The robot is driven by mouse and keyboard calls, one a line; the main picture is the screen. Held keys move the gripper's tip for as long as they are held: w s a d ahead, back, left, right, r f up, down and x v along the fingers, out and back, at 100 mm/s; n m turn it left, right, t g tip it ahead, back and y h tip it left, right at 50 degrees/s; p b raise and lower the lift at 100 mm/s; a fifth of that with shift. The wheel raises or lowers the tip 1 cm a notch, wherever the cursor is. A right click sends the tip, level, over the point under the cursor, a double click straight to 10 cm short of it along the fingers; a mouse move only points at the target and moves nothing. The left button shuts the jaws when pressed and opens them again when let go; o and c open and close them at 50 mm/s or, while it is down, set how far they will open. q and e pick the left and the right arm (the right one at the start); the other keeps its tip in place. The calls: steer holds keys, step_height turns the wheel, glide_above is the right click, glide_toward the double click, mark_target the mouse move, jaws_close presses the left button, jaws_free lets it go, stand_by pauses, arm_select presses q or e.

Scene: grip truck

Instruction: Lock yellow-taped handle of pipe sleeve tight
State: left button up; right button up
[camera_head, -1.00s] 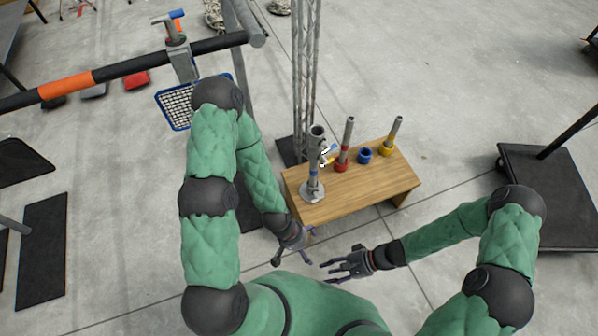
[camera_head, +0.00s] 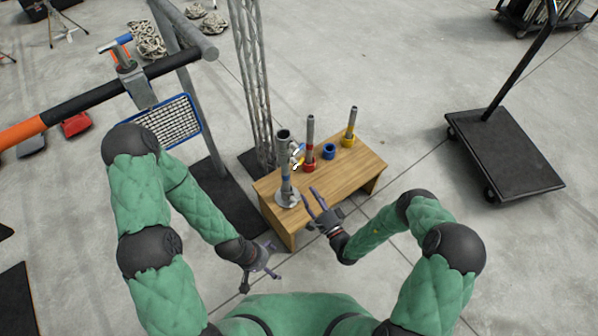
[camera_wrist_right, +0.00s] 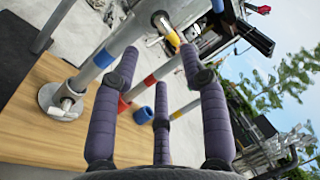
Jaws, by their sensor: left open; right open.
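The grey metal pipe (camera_head: 285,168) stands upright on a round flange at the left end of the wooden table. The yellow-taped handle (camera_head: 297,160) sticks out from its upper part; in the right wrist view the yellow-taped handle (camera_wrist_right: 172,38) shows beyond the fingers, near the pipe sleeve (camera_wrist_right: 150,14). My right gripper (camera_head: 316,203) is open and empty at the table's front edge, to the right of the pipe and apart from it. Its spread fingers (camera_wrist_right: 178,85) fill the wrist view. My left gripper (camera_head: 262,274) is open and empty, low in front of the table.
The wooden table (camera_head: 340,180) also bears a red-based post (camera_head: 310,140), a blue ring (camera_head: 329,151) and a yellow-based post (camera_head: 350,128). A truss (camera_head: 252,80) stands behind the pipe. A black cart (camera_head: 510,150) stands at the right, with open floor between.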

mark_target(295, 162)
steer(key=d+b+x, duration=0.1)
steer(key=b+x, duration=0.2)
steer(key=x, duration=0.7)
steer(key=shift+w+a+r+h, duration=0.15)
steer(key=shift+w+a+h, duration=0.15)
steer(key=shift+w, duration=0.25)
jaws_close()
